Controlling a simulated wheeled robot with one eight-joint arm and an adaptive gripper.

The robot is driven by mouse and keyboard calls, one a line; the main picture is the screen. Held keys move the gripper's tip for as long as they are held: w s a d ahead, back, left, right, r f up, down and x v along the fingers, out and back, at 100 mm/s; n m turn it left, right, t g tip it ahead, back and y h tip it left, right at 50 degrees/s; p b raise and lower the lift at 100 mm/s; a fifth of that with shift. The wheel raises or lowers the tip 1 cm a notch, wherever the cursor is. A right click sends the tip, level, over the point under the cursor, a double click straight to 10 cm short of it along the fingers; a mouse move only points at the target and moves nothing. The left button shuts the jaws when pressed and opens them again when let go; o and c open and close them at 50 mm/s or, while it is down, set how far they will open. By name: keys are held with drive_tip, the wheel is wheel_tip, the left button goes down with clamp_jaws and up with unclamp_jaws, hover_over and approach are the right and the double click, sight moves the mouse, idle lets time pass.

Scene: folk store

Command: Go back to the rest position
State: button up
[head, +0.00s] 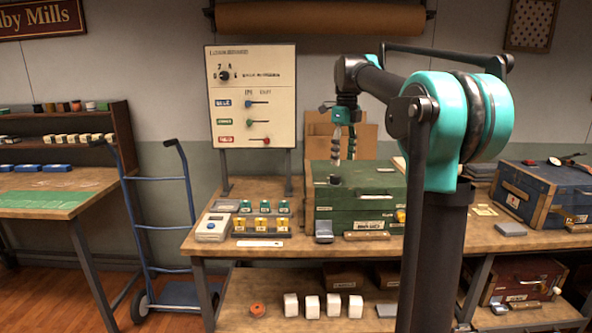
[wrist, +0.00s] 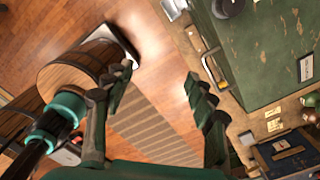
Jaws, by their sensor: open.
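My gripper (head: 343,156) hangs fingers-down in the head view, in front of or over the green chest (head: 322,215) on the workbench. Its exact distance from the chest cannot be told. In the wrist view, the two fingers of my gripper (wrist: 160,88) are spread apart with nothing between them. Wooden floor and a striped strip show beyond them. The green chest also shows at the upper right of the wrist view (wrist: 262,50). My dark and teal arm fills the right half of the head view and hides part of the bench.
A panel with switches (head: 251,95) stands at the back of the bench. A blue chest (head: 548,193) sits at right. A blue hand truck (head: 160,225) stands left, beside a table with green cloth (head: 40,202). White blocks (head: 312,306) rest on the lower shelf.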

drive_tip(key=s+d+f+n+t, duration=0.2)
drive_tip(key=s+f+n, duration=1.1)
drive_tip(key=s+f, duration=0.2)
drive_tip(key=s+d+f+n+t, duration=0.2)
drive_tip(key=s+f+n, duration=1.2)
drive_tip(key=f, duration=0.6)
drive_tip(key=shift+s, duration=0.35)
drive_tip(key=shift+r, duration=0.1)
